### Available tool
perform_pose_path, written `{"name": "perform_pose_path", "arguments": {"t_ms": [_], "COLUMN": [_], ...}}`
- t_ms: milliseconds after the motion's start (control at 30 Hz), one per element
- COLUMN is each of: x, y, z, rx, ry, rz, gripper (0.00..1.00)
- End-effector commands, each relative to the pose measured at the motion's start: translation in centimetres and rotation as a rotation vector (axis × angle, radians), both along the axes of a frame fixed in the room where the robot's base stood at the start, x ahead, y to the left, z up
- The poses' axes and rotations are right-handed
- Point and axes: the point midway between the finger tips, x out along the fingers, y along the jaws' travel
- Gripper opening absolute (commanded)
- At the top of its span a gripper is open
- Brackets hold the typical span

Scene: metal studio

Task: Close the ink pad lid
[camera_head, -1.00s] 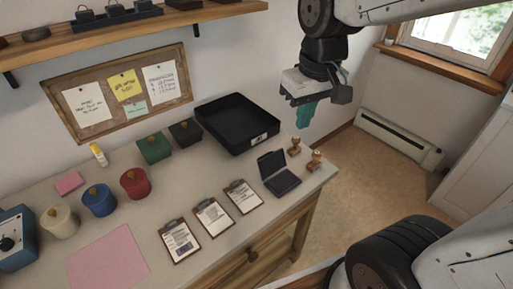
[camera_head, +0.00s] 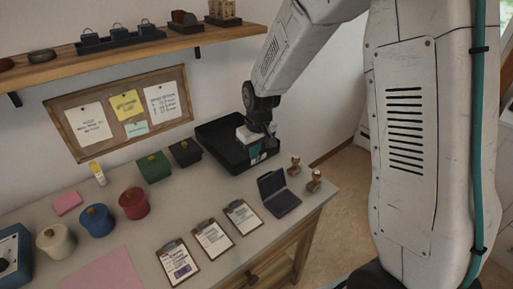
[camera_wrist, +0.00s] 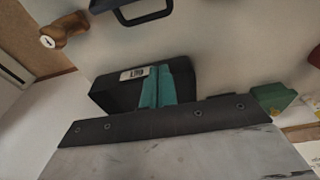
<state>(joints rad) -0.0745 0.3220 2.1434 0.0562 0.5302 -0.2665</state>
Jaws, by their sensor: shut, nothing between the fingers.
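The ink pad (camera_head: 284,202) is a small black case near the right end of the table. Its lid (camera_head: 270,183) stands open, raised along the back edge. My gripper (camera_head: 259,155) is behind the ink pad, over the front part of the black tray, and apart from the lid. In the wrist view my teal fingers (camera_wrist: 158,88) are together and empty, in front of the tray (camera_wrist: 115,94). A dark-edged part of the ink pad (camera_wrist: 143,17) shows at the top of that view, cut off by the frame.
Two wooden stamps (camera_head: 294,165) stand right of the ink pad. Three clipboards (camera_head: 212,239) lie to its left. The black tray (camera_head: 212,135) is behind, beside dark and green boxes (camera_head: 154,167). A shelf (camera_head: 150,45) runs along the wall above.

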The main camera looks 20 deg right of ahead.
Motion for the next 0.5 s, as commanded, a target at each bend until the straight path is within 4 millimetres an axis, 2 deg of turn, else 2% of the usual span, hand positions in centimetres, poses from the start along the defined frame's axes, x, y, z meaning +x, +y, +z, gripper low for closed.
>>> {"name": "perform_pose_path", "arguments": {"t_ms": [100, 300, 500], "x": [0.3, 0.7, -1.9], "y": [0.1, 0.2, -0.6], "z": [-2.6, -6.0, -5.0], "rx": [-0.001, 0.000, 0.001], "ry": [0.005, 0.004, -0.001], "rz": [0.000, -0.001, -0.002], "gripper": [0.00, 0.00, 0.00]}}
